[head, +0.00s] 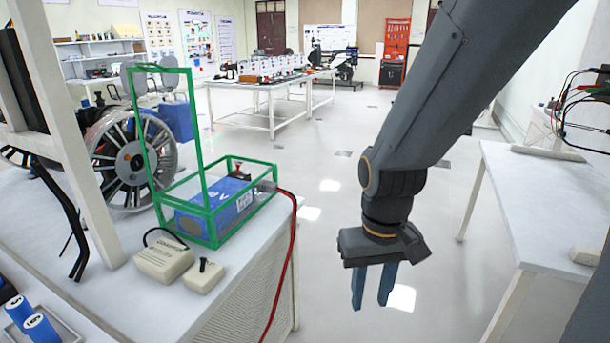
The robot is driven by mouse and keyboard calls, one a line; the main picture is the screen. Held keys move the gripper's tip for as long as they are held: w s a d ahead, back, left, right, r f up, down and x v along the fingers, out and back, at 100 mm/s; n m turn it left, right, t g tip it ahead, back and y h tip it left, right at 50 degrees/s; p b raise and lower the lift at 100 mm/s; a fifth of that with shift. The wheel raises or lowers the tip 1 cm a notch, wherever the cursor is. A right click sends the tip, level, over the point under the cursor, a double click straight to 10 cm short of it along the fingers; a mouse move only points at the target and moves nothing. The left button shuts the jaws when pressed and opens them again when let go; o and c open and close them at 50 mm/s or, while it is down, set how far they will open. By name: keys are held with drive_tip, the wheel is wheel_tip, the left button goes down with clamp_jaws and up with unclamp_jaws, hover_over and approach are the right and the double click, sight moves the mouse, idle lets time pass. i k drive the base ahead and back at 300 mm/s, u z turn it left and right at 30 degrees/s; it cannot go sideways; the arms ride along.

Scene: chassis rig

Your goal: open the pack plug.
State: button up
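A blue battery pack (228,203) lies inside a green-edged box (206,224) on the left bench. The box's frame lid (189,69) stands upright. A dark connector (266,187), which looks like the pack plug, sits at the pack's right end, where a red cable (294,235) starts and hangs over the bench edge. Whether the plug is mated cannot be told at this size. My gripper (371,303) points down over the floor, right of the bench and apart from the plug. Its two blue fingers are apart with nothing between them.
A cream box (163,260) and a smaller switch box (204,276) lie before the green-edged box. A spoked wheel (130,160) stands behind it. A white table (550,215) stands right; the floor between is clear.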

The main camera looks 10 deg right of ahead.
sight(272, 188)
drive_tip(key=z, duration=0.4)
drive_tip(key=i, duration=1.1)
drive_tip(key=u, duration=0.55)
